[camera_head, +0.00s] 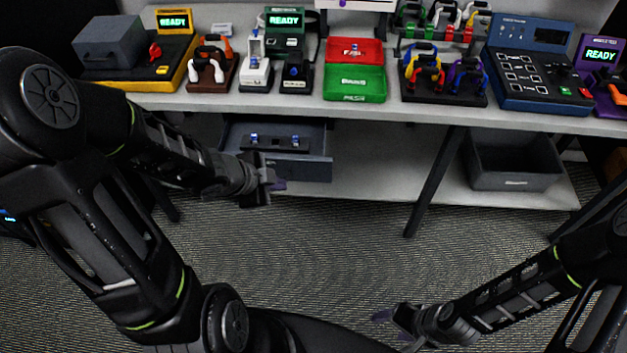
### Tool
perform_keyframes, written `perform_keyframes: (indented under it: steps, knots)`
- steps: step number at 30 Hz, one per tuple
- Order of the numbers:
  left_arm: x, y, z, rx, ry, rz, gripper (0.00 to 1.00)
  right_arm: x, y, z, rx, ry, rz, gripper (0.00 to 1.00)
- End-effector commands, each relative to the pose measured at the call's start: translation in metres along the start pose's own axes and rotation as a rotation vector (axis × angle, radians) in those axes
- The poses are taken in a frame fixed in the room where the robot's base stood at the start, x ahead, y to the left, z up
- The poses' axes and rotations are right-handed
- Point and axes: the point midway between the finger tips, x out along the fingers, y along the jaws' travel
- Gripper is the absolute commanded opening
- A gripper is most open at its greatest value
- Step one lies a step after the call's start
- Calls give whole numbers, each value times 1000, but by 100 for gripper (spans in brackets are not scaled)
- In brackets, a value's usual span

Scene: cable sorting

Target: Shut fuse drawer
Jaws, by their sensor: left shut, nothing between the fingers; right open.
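The fuse drawer (318,169) is a dark grey drawer under the bench, pulled out toward me. Inside it is a black holder (272,144) with two small blue and silver pieces. My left gripper (277,186) is shut and empty, in front of the drawer's front panel toward its left part. My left wrist hides part of the drawer's left side. I cannot tell whether the gripper touches the panel. My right gripper (386,318) is open and empty, low over the carpet at the lower right, well away from the drawer.
The white bench (220,103) carries a yellow tester, red and green trays (355,84), cable racks and a blue console (535,65). A dark bin (515,165) stands on the lower shelf at right, beside a black table leg (433,185). Carpet in front is clear.

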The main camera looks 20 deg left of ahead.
Motion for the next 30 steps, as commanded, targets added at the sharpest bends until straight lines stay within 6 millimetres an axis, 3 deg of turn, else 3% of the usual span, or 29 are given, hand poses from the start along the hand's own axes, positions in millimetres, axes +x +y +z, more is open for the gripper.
perform_keyframes:
  steps: [11, 16, 23, 30]
  knots:
    - [2, 0, 0, 18, -1, 2, 0, 1, 0, 0, -1, -1, 0, 64]
    - [13, 2, 1, 17, 0, 1, 0, 10, 3, -1, -2, 1, -2, 64]
    - [50, 4, 3, 18, 0, 2, 0, 36, 12, -3, -6, 7, -8, 64]
    - [100, 4, 3, 19, 1, 3, 0, 70, 24, -4, -7, 10, -9, 64]
